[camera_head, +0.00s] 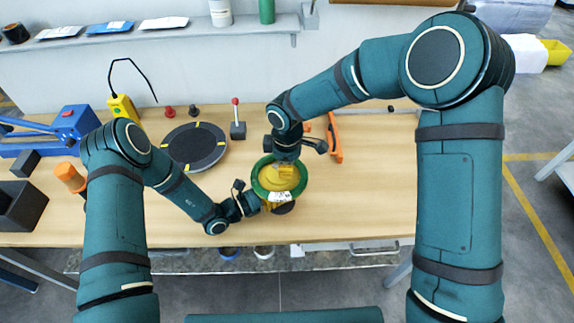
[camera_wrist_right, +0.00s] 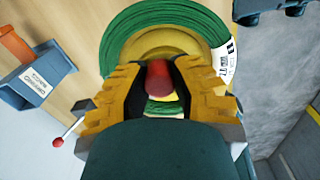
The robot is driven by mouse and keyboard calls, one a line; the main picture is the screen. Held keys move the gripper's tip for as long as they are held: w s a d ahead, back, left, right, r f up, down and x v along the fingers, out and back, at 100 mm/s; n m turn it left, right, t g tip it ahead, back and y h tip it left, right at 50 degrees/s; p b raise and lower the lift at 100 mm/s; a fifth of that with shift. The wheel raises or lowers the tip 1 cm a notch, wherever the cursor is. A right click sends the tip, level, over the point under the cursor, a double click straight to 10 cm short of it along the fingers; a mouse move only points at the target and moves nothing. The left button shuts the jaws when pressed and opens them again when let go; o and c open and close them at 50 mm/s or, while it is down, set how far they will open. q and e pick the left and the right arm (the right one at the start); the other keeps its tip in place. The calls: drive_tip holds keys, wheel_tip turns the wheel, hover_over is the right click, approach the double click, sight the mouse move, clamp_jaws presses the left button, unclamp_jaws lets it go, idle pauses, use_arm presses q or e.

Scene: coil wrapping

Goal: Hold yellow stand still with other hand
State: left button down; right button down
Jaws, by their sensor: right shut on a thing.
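A green coil (camera_head: 257,186) sits around the yellow stand (camera_head: 267,178) near the table's front edge. In the right wrist view the coil (camera_wrist_right: 172,15) has a white label, and the round yellow stand (camera_wrist_right: 140,47) shows inside it. My right gripper (camera_head: 285,171) comes down over the stand from above. In its wrist view the gripper (camera_wrist_right: 159,80) is shut on a red knob (camera_wrist_right: 159,76) over the stand's middle. My left gripper (camera_head: 262,204) is low at the front left side of the coil and stand. Its fingertips are too small and covered to tell their opening or contact.
A dark round plate (camera_head: 194,146) lies left of the coil. Behind stand a red-tipped lever box (camera_head: 237,128) and an orange bracket (camera_head: 335,140). A blue tool (camera_head: 75,122) and dark bin (camera_head: 20,206) are at the left. The table's right part is clear.

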drive_tip(key=n, duration=0.6)
drive_tip(key=shift+a+n, duration=0.1)
drive_tip(key=shift+n, duration=0.2)
idle(0.5)
drive_tip(key=c, duration=0.7)
unclamp_jaws()
drive_tip(key=shift+c, duration=0.2)
wheel_tip(320, 180, up, 12)
drive_tip(key=shift+s, duration=0.15)
